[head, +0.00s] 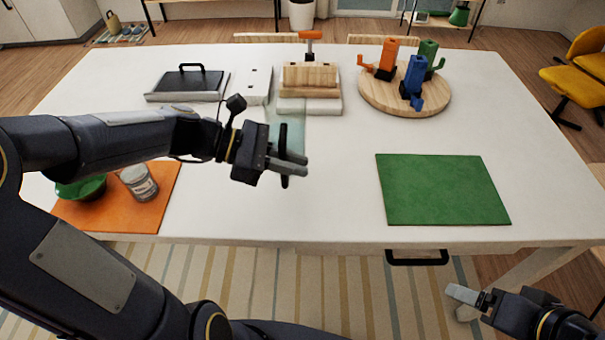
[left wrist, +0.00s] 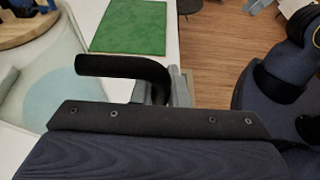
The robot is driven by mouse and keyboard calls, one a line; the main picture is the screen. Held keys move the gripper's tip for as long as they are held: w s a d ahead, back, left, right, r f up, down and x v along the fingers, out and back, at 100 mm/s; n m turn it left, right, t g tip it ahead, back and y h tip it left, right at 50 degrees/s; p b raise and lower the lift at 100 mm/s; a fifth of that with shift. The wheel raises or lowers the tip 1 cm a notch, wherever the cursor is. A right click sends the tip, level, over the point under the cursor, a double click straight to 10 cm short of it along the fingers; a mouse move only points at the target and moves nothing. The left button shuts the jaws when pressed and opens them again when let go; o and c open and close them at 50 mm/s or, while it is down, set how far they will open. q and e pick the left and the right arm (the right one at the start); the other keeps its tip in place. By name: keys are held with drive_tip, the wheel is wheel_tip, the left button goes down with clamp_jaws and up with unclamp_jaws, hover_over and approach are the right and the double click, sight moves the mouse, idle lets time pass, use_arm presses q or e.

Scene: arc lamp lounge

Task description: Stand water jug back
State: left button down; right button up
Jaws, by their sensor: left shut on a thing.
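The water jug (head: 293,112) is a pale, see-through vessel with a black handle, largely hidden behind my left gripper in the head view. My left gripper (head: 294,168) is shut on the jug's handle, over the middle-left of the white table. In the left wrist view the black handle (left wrist: 115,66) crosses in front of the jug's clear body (left wrist: 55,75), which shows a pale blue round area. I cannot tell whether the jug touches the table or how far it tilts. My right gripper (head: 466,295) is at the lower right, off the table's front edge, with its jaw gap unclear.
A green mat (head: 442,189) lies bare at the right. An orange mat (head: 120,212) at the left holds a green bowl (head: 82,188) and a can (head: 139,183). Behind stand a black-handled tray (head: 188,85), a wooden block (head: 309,77) and a round board (head: 400,105) with coloured objects.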

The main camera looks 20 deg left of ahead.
use_arm(q)
drive_tip(key=w+f, duration=0.3)
drive_tip(key=f, duration=0.3)
drive_tip(key=shift+d+f, duration=0.25)
drive_tip(key=shift+d, duration=0.2)
drive_tip(key=shift+b, duration=0.3)
drive_tip(key=c, duration=1.9)
unclamp_jaws()
drive_tip(key=shift+f, duration=0.25)
drive_tip(key=o, duration=0.5)
drive_tip(key=shift+c, duration=0.2)
drive_tip(key=shift+r, duration=0.1)
